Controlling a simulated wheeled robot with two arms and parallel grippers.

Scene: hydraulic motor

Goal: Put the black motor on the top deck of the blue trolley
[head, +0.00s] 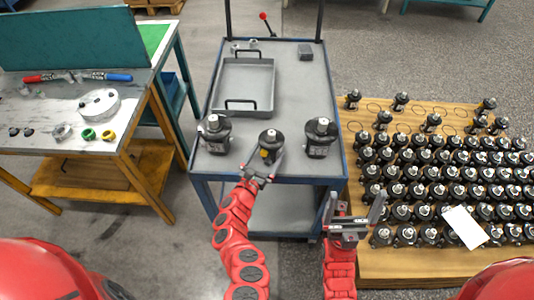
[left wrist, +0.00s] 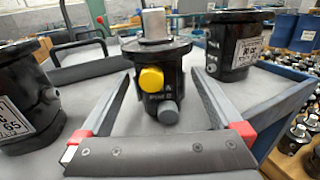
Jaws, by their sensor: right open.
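Three black motors stand upright at the near end of the grey top deck of the blue trolley (head: 293,90). The middle black motor (head: 270,144), with a yellow cap and a grey cap on its side, also shows in the left wrist view (left wrist: 162,82). My left gripper (head: 261,168) is open at its near side. In the left wrist view its two fingers (left wrist: 162,85) reach along both sides of the motor, with small gaps visible. My right gripper (head: 360,210) is open and empty, right of the trolley's near corner, fingers pointing up in the picture.
The other motors stand left (head: 215,134) and right (head: 320,138) of the middle one. A grey tray (head: 244,86) lies behind them. A wooden pallet (head: 400,265) with many motors is on the right. A workbench (head: 135,135) with markers stands left.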

